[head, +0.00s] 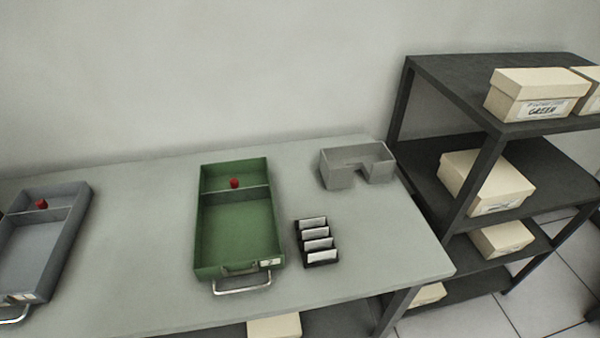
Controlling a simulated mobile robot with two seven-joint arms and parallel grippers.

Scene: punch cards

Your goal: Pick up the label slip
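Several white label slips (315,233) stand in a row in a small black holder (322,263) on the grey table, just right of the green drawer tray. Whether they are separate loose slips or fixed cards is too small to tell. The green tray (240,228) has a divider, a red knob (234,183) in its back part, a metal handle (242,287) and a small whitish label (270,262) at its front right. Neither of my grippers shows in the head view.
A grey tray (40,245) with a red knob lies at the left. An open grey box (342,178) with a notched front stands at the table's back right. A dark shelf (450,75) with cream boxes (535,90) stands at the right, one labelled GREEN. The table (140,220) between the trays is clear.

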